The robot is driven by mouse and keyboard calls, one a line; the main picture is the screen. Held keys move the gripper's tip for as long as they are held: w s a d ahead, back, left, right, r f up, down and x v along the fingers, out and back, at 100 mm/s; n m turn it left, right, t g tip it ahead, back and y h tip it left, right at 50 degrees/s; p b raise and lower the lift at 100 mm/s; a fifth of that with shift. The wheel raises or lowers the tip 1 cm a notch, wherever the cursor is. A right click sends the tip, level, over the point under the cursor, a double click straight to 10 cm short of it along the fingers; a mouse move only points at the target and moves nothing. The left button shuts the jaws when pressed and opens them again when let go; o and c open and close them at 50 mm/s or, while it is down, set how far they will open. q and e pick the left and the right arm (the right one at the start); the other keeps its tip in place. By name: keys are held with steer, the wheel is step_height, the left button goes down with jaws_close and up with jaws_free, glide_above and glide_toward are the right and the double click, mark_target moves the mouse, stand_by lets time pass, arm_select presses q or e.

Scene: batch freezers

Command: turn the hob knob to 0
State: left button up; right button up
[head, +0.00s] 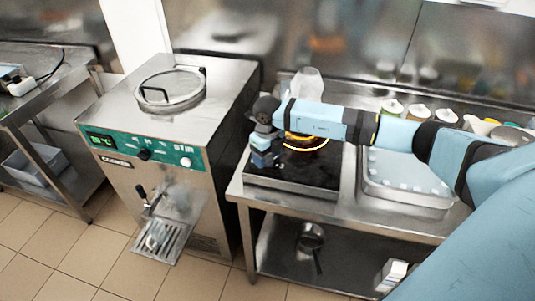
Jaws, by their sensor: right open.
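The black hob (305,180) sits on the left part of the steel table, and a ring on its top glows orange. I cannot make out the hob knob; my right gripper and wrist cover part of the hob's left side. My right arm reaches in from the right across the hob. My right gripper (262,160) is open and points down at the hob's left front. Whether it touches anything there is too small to tell. My left gripper is out of view.
A batch freezer (195,111) with a green panel stands left of the table (352,216). A clear jug (307,84) and several tubs stand behind. A pan (311,238) is on the lower shelf.

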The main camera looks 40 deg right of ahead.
steer(key=shift+c, duration=0.5)
steer(key=c, duration=0.8)
